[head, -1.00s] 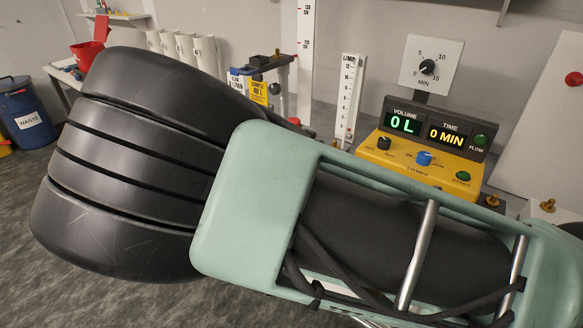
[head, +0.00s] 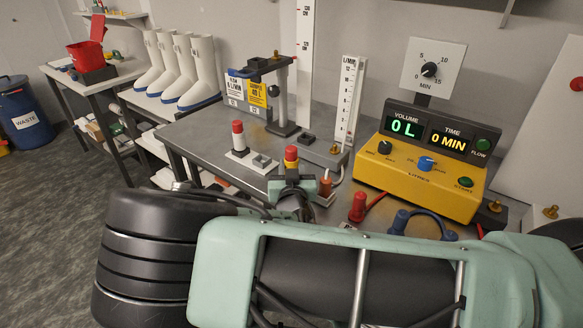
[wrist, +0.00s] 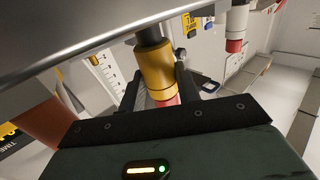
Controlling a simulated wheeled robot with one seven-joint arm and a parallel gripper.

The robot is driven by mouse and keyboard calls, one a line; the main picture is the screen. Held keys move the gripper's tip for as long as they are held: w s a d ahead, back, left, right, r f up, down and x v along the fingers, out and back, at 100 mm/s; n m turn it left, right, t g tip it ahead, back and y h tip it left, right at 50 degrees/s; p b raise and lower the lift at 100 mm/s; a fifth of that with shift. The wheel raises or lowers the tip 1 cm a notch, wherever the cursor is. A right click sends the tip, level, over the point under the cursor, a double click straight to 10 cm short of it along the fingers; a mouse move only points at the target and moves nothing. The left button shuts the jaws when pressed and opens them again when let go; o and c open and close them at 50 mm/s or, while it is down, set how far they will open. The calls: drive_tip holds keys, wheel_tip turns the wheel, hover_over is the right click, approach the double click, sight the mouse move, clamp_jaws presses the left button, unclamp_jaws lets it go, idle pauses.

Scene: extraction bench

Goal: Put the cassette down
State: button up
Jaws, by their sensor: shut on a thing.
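The cassette (head: 291,158) is a small upright cylinder with a red cap and a yellow band. My gripper (head: 292,181) is shut on it, near the front edge of the bench in the head view. The wrist view also shows the cassette (wrist: 155,70), yellow with a dark end and a red end, between the jaws. Its lower end is hidden by my gripper in the head view, so I cannot tell whether it touches anything.
The steel bench (head: 195,140) holds a black stand (head: 282,95), a flowmeter scale (head: 347,100) and a yellow control box (head: 415,185) reading 0 L and 0 MIN. Red connectors (head: 357,207) and blue connectors (head: 400,222) lie at the front right. Bare bench lies at the left.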

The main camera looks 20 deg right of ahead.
drive_tip(key=shift+f, duration=0.2)
drive_tip(key=shift+f, duration=0.2)
drive_tip(key=o, duration=1)
drive_tip(key=shift+r, duration=0.1)
drive_tip(key=shift+r, duration=0.25)
drive_tip(key=shift+b+v, duration=1.45)
drive_tip(key=shift+v, duration=4.6)
drive_tip(key=shift+f, duration=0.2)
